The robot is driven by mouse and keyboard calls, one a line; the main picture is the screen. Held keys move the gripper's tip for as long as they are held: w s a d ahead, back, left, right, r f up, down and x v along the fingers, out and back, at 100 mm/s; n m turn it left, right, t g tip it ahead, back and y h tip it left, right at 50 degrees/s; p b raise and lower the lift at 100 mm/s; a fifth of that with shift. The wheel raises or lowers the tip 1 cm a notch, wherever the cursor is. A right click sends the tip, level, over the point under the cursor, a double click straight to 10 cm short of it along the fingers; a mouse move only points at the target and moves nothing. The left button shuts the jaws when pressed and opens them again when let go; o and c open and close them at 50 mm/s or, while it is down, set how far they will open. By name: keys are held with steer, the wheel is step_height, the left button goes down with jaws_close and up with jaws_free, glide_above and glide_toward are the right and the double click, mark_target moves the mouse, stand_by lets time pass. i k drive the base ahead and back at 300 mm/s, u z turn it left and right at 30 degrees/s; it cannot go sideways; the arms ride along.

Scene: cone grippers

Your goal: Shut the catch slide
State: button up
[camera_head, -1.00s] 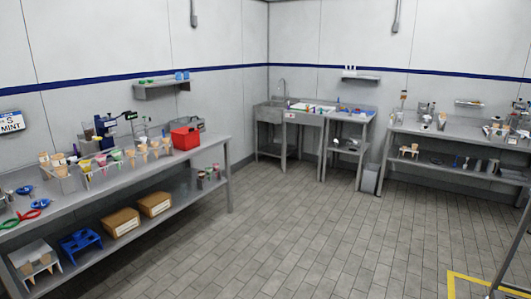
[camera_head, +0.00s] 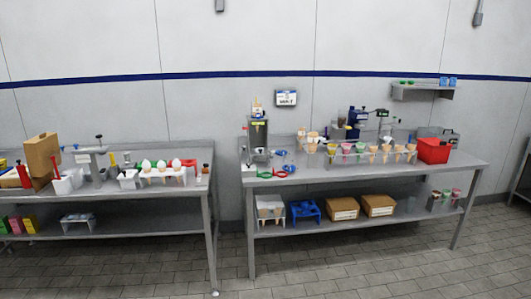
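I cannot pick out a catch slide at this size. On the right-hand steel table (camera_head: 400,172), a grey upright machine with a yellow mark (camera_head: 258,130) stands at the left end. Red, green and blue hand tools (camera_head: 280,172) lie beside its foot. A dark blue machine (camera_head: 355,120) stands farther right, behind a row of cones in a holder (camera_head: 372,155). Any catch on these things is too small to tell. My gripper is not in view.
A left-hand steel table (camera_head: 195,200) carries a cardboard box (camera_head: 42,155), a white holder with cones (camera_head: 163,175) and small items. A red box (camera_head: 433,151) sits at the right. The tiled floor (camera_head: 350,270) in front is clear.

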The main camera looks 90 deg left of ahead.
mark_target(261, 154)
steer(key=u, duration=2.2)
steer(key=i, duration=1.5)
steer(key=u, duration=0.2)
